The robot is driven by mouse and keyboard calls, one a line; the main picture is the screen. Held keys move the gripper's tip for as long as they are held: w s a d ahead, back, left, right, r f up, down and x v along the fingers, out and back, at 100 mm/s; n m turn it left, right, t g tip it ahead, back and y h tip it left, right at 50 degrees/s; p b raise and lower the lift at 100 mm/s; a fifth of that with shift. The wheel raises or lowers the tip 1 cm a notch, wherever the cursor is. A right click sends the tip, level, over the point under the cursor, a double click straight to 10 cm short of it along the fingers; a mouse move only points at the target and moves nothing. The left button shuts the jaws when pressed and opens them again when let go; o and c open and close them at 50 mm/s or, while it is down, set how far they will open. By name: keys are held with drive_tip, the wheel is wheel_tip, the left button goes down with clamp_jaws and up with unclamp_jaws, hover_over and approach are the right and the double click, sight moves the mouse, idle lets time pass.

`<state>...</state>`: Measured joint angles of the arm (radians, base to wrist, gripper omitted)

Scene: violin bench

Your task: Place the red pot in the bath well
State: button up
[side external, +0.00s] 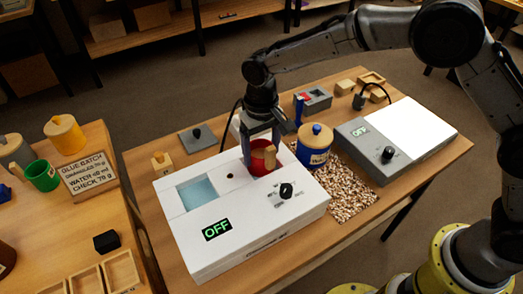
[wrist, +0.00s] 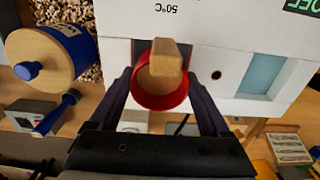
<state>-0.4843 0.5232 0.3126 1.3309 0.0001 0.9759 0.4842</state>
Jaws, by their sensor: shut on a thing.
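The red pot (side external: 262,166) is at the back right part of the white bath (side external: 205,255). A pale wooden block-like piece (wrist: 168,62) stands up from the pot, which also shows in the wrist view (wrist: 147,98). My gripper (side external: 262,146) points down and is shut on the pot, with one finger on each side. How deep the pot sits is hidden. The bath display reads OFF.
A blue lidded jar (side external: 314,150) stands close right of the bath, beside a granule-covered patch (side external: 345,195). A grey device with a white panel (side external: 410,130) is farther right. A blue water window (side external: 197,194) is in the bath's left top. Another wooden table is at left.

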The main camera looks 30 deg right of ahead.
drive_tip(key=shift+f, duration=0.3)
drive_tip(key=shift+f, duration=0.15)
drive_tip(key=o, duration=1.3)
wheel_tip(320, 180, up, 12)
drive_tip(key=shift+r, duration=0.2)
